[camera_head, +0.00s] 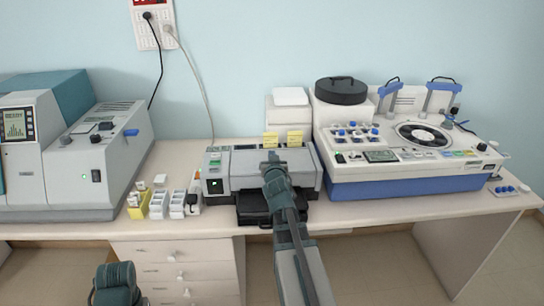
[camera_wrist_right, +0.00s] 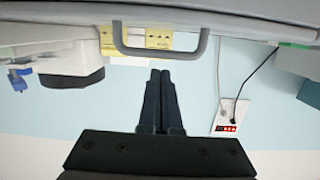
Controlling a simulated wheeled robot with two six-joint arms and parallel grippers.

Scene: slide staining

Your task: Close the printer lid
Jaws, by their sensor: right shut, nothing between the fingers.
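The printer (camera_head: 304,176) is a grey box on the bench, with a green-lit switch on its front left and a black tray (camera_head: 258,220) at its front. My right arm reaches over it from the front and hides part of its top. My right gripper (camera_head: 272,157) is above the printer's top, near its back. In the wrist view the right gripper (camera_wrist_right: 160,72) is shut and empty, its fingertips close to a grey loop handle (camera_wrist_right: 160,52) on a grey panel edge. Contact with the handle cannot be told. How far the lid stands open is unclear.
Yellow note pads (camera_head: 294,138) stand behind the printer. A white-and-blue machine (camera_head: 400,186) stands close on the right. Small white boxes and a yellow box (camera_head: 138,211) stand on the left, beside a large grey machine (camera_head: 98,170). Bare bench shows right of the black tray.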

